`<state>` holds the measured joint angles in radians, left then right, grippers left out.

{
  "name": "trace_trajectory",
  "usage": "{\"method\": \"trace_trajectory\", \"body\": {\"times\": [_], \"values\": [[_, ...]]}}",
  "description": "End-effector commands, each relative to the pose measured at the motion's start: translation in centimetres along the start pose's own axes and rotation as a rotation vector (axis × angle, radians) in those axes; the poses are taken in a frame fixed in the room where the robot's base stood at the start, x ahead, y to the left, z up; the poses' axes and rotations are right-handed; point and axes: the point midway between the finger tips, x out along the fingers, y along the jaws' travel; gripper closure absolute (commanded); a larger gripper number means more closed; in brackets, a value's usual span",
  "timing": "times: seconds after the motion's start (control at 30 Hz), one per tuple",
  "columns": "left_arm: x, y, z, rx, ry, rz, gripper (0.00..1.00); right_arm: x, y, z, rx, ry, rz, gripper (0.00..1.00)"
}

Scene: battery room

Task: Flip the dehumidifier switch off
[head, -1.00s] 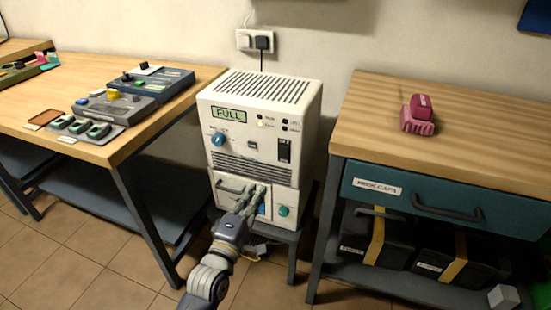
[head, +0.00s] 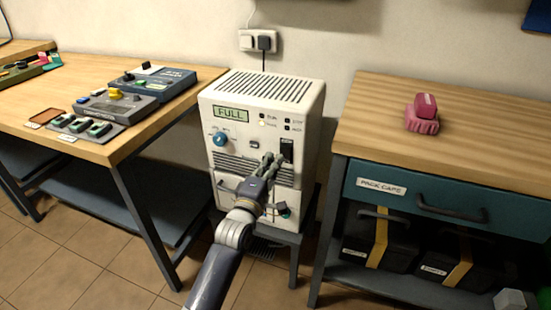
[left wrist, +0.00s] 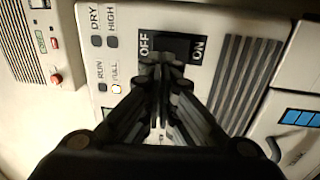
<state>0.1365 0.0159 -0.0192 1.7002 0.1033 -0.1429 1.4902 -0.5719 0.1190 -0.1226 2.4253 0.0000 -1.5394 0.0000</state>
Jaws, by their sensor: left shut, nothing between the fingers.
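The white dehumidifier (head: 237,133) stands on a low stand between two benches, its display reading FULL. Its black switch (head: 287,147) is at the right of the front panel, its lower part hidden by my fingers. In the left wrist view the switch (left wrist: 176,46) lies between the words OFF and ON; which way it is tipped I cannot tell. My left gripper (head: 274,158) is shut and empty, its fingertips at the switch's lower edge. In the left wrist view the fingertips (left wrist: 161,63) overlap the OFF side; contact is unclear. My right gripper is out of view.
A blue knob (head: 220,139) sits left on the panel. A black plug (head: 264,43) is in the wall socket above. The left bench (head: 60,88) holds control boxes; the right bench (head: 470,125) holds a pink object (head: 423,113). Both flank the dehumidifier closely.

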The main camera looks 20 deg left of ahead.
Motion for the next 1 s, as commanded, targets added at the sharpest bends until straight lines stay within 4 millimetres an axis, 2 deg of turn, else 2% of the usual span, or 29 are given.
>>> {"method": "trace_trajectory", "body": {"times": [0.1,0.23,0.77,1.0], "values": [[1.5,-0.1,0.0,0.001,0.000,0.000,1.00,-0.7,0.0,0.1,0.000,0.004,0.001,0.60],[2.4,-0.1,0.0,0.002,0.000,-0.001,1.00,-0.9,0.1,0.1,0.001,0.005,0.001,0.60],[2.7,0.1,0.0,0.001,0.000,-0.004,1.00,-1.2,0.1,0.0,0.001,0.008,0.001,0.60],[3.0,0.3,0.0,0.000,0.001,-0.029,1.00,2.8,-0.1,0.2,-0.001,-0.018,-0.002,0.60]]}}
